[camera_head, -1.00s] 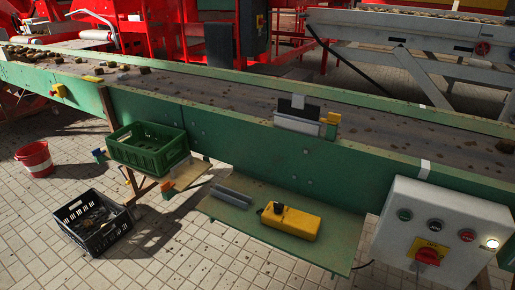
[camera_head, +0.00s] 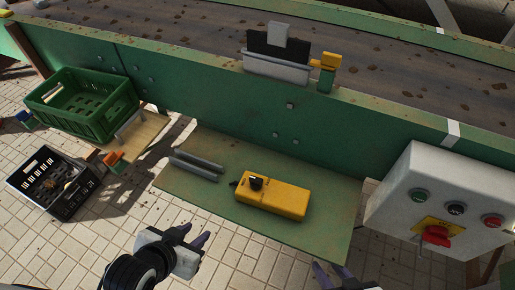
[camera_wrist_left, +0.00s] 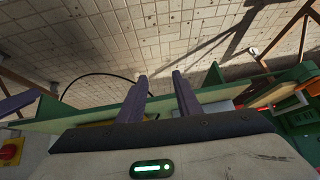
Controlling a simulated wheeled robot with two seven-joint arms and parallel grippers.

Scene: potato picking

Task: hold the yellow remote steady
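The yellow remote (camera_head: 272,196), a box with a black knob, lies on the green shelf (camera_head: 214,210) below the conveyor. My left gripper (camera_head: 193,239) is in front of the shelf's left part, left of and nearer than the remote, not touching it. In the left wrist view its two purple fingers (camera_wrist_left: 161,90) stand apart with nothing between them. My right gripper (camera_head: 333,275) shows only its fingertips at the bottom edge, right of the remote. They are apart, with nothing seen between them; the rest is cut off.
Two grey bars (camera_head: 196,165) lie on the shelf left of the remote. A white control box (camera_head: 440,205) with a red switch stands at the right. A green crate (camera_head: 117,122) and a black crate (camera_head: 72,207) are at the left. The conveyor's green side wall (camera_head: 230,112) rises behind the shelf.

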